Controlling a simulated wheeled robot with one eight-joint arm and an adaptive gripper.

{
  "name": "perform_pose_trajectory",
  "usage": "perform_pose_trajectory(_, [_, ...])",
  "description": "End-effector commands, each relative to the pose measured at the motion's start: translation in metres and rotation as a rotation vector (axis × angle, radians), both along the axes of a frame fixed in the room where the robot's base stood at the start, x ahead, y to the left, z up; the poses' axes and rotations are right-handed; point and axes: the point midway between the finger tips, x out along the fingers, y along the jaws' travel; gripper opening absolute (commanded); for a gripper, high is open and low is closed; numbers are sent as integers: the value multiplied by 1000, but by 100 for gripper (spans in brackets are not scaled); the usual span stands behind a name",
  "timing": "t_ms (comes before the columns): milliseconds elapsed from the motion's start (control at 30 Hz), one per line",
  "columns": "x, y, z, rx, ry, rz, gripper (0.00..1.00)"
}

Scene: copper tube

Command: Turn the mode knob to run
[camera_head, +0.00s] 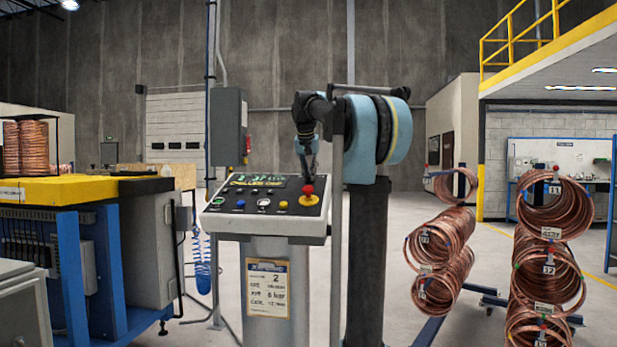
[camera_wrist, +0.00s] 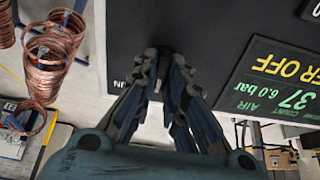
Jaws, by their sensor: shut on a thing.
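The mode knob (camera_wrist: 154,66) is a small dark shape between my fingertips in the wrist view, largely covered by them. Beside it a partly hidden white label (camera_wrist: 122,85) ends in "UN". My gripper (camera_head: 310,172) reaches down to the right back part of the control panel (camera_head: 213,215), behind the red emergency button (camera_head: 308,190). In the wrist view my gripper (camera_wrist: 162,68) has one finger on each side of the knob and is shut on it. The head view does not show the knob, and its exact angle is hard to tell.
A dark display (camera_wrist: 275,85) shows yellow "ER OFF" and green "AIR 6.0 bar". Several coloured buttons line the panel front, such as a blue one (camera_head: 240,204). Copper coils (camera_head: 440,245) hang on racks at right. A yellow-topped bench (camera_head: 90,188) stands at left.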

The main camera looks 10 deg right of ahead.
Motion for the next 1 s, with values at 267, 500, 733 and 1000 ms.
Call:
perform_pose_trajectory(267, [-1,0,-1,102,-31,-239,0])
perform_pose_trajectory(500, [-1,0,-1,184,-57,-433,0])
perform_pose_trajectory(733, [-1,0,-1,245,-75,-575,0])
perform_pose_trajectory(1000, [-1,0,-1,286,-88,-670,0])
